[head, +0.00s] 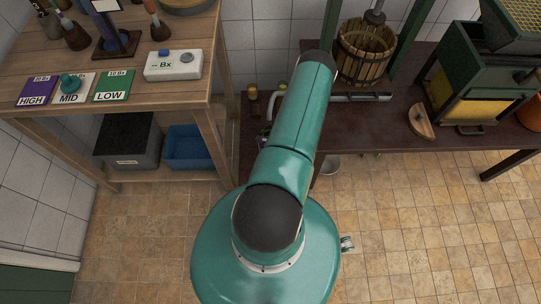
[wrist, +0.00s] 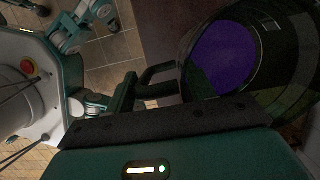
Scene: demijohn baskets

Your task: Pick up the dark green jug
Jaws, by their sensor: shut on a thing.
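The dark green jug (wrist: 268,76) fills the upper right of the wrist view, seen from above into its wide round mouth. A purple area shows inside it. Its angular handle (wrist: 160,72) sticks out to the left. My gripper (wrist: 136,92) is shut on the jug by this handle; the exact contact is dark and partly hidden by the gripper body. In the head view my own arm covers the gripper and the jug, over the front edge of the dark bench. I cannot tell whether the jug touches the bench.
The dark bench (head: 385,124) carries a slatted basket press (head: 364,57), a green and yellow machine (head: 475,95) and a wooden half-round piece (head: 421,120). At left, a wooden table (head: 150,98) holds HIGH, MID and LOW cards and a Bx meter (head: 173,66).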

